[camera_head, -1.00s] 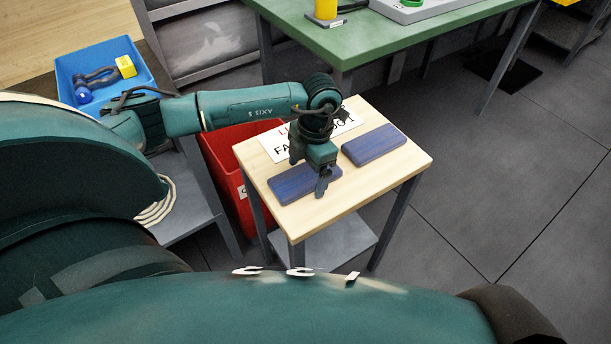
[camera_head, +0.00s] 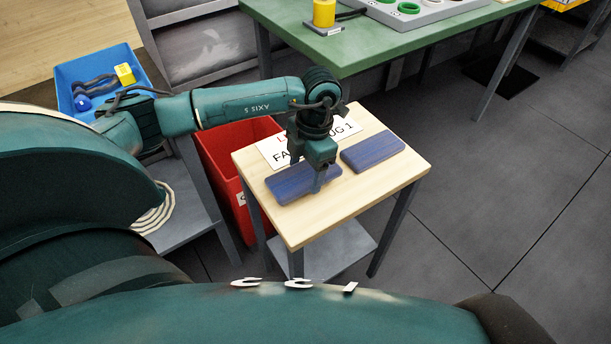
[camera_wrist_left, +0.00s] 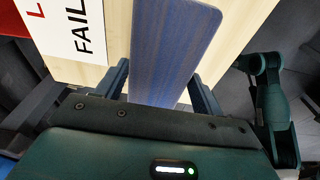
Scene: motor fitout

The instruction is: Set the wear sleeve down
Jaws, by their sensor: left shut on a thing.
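A long blue-purple slab (camera_head: 290,186), which I take to be the wear sleeve, is at the front left of the small wooden table (camera_head: 330,222). My left gripper (camera_head: 318,184) points down over it and is shut on it near its right end. In the left wrist view the slab (camera_wrist_left: 172,40) runs between the two fingers of my left gripper (camera_wrist_left: 162,88). I cannot tell whether its underside touches the tabletop. My right gripper is not in view.
A second similar slab (camera_head: 373,151) lies right of the held one. A white sign (camera_head: 347,128) with red and black lettering lies behind. A red bin (camera_head: 220,150) stands left of the table. A green workbench (camera_head: 370,48) is behind. The tabletop's front right is bare.

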